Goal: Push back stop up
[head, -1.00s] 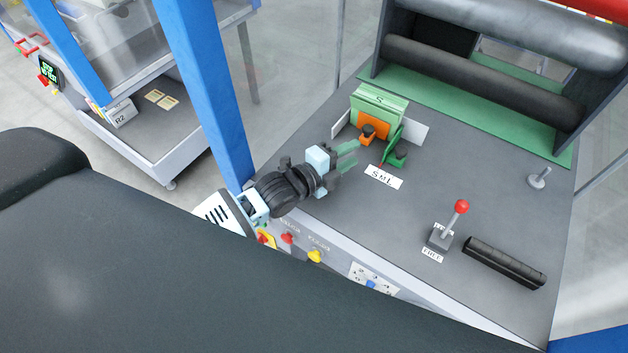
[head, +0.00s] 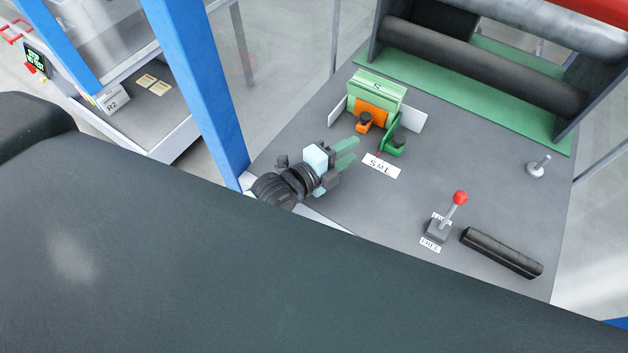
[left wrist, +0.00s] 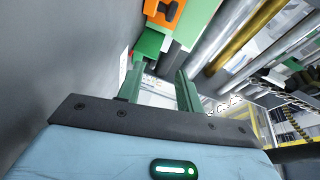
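The size-stop unit (head: 379,88), a green block marked S, stands on the grey deck between white side plates. On its front are an orange clamp (head: 371,112) and a green clamp (head: 390,138), each with a dark knob. I cannot tell which part is the back stop. My left gripper (head: 350,151) is in front and to the left of the unit, with its two green fingers apart and nothing between them. In the left wrist view the gripper (left wrist: 159,90) is open, with the orange clamp (left wrist: 165,12) and green clamp (left wrist: 148,43) beyond it. My right gripper is not in view.
An S M L label (head: 381,167) lies before the unit. A red-knobbed lever (head: 447,216) and a black bar (head: 502,253) are on the right deck. Dark rollers (head: 480,65) are behind. A blue post (head: 203,85) stands left of my gripper.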

